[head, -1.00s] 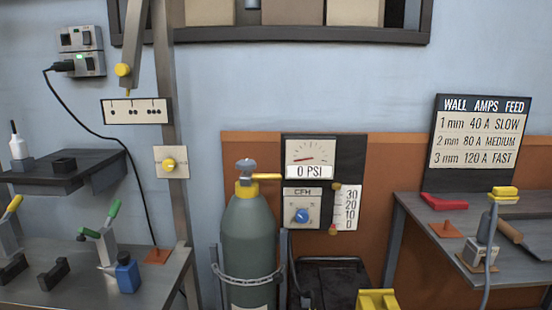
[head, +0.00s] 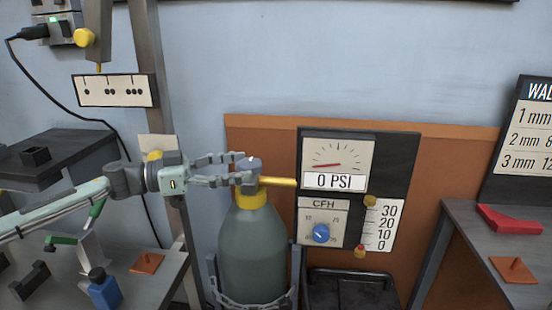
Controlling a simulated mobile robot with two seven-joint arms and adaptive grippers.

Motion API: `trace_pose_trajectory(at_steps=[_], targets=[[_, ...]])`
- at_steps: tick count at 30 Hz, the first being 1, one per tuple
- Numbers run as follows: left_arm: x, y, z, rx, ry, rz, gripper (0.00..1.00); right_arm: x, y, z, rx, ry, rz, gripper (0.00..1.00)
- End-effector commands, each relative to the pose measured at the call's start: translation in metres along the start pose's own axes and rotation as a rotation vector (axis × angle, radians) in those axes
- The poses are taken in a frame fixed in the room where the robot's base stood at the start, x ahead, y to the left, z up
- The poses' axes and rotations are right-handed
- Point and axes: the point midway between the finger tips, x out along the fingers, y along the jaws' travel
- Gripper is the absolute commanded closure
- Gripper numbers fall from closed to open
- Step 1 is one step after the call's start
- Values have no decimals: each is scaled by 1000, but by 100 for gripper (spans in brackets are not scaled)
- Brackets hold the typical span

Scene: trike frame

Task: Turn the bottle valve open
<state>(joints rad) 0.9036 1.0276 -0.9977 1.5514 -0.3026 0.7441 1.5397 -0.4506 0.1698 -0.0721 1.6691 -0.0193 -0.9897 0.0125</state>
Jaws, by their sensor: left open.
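The grey-green gas bottle (head: 252,250) stands upright behind a chain, with a yellow collar (head: 249,199) and a yellow side outlet (head: 280,182) pointing right. The grey valve knob (head: 249,164) is on its top. My left gripper (head: 242,168) comes in from the left at the height of the knob. Its fingers are open, with the tips at the knob and partly covering it. I cannot tell whether they touch it. The pressure gauge (head: 338,160) right of the bottle reads 0 PSI. My right gripper is not in view.
A CFH panel with a blue dial (head: 321,233) and a flow scale (head: 382,224) are right of the bottle. A workbench with a red block (head: 510,219) is at the right. A steel post (head: 150,70) and a bench with a blue bottle (head: 103,290) are at the left.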

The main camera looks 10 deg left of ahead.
Motion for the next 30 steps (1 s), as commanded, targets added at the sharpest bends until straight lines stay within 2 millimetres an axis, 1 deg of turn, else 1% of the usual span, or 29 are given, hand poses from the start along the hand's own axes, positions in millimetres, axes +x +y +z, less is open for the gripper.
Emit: trace_pose_trajectory(at_steps=[1, 6, 10, 15, 22, 23, 30], targets=[[10, 1, -2, 1, 3, 4, 31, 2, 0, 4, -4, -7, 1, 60], [38, 1, -3, 1, 4, 3, 31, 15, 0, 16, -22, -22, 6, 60], [55, 0, -3, 2, 4, 1, 31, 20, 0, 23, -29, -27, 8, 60], [65, 0, -1, 2, 3, 0, 31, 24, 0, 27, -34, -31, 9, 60], [66, 0, -1, 3, 3, -1, 31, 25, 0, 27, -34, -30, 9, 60], [66, 0, -1, 3, 3, -1, 33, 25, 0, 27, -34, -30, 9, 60], [66, 0, -1, 2, 3, -1, 62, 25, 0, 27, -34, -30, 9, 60]])
